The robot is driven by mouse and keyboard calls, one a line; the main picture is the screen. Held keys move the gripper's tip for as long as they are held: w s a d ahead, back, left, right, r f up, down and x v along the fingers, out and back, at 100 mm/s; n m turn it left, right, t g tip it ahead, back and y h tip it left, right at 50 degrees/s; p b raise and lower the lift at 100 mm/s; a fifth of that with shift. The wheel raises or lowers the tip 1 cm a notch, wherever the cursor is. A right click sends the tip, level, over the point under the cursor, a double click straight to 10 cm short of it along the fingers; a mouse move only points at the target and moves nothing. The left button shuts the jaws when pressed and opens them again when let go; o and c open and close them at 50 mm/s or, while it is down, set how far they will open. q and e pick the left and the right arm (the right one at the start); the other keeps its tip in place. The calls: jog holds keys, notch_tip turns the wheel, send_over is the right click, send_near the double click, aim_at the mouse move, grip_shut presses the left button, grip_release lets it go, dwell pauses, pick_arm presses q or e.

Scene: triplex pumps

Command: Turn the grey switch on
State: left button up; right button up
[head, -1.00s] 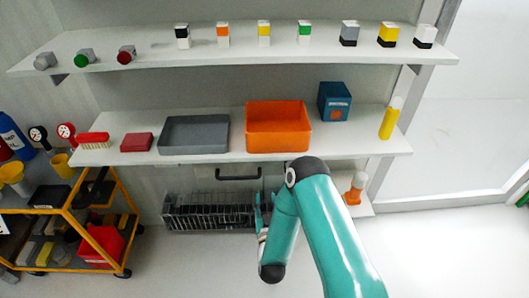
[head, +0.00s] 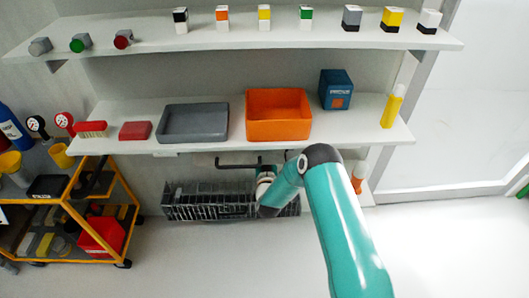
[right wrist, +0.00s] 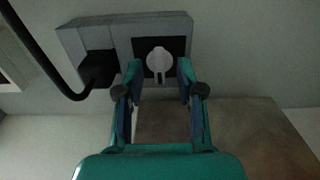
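In the right wrist view, a light grey round switch (right wrist: 159,60) with a downward-pointing handle sits on a black square. The square is on a grey wall box (right wrist: 118,36). My right gripper (right wrist: 160,76) is open, with one fingertip on each side of the switch's handle. I cannot tell whether the fingertips touch it. In the head view, my right arm reaches under the middle shelf, and the gripper and switch are mostly hidden there. My left gripper is not in view.
A black plug and cable (right wrist: 98,70) sit left of the switch. In the head view, the middle shelf (head: 350,134) hangs above my right wrist, carrying a grey tray (head: 193,122) and an orange bin (head: 278,115). A wire rack (head: 210,205) stands below. The floor at right is clear.

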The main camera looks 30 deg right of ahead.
jog(key=shift+w+d, duration=0.3)
jog(key=shift+w, duration=0.2)
grip_shut()
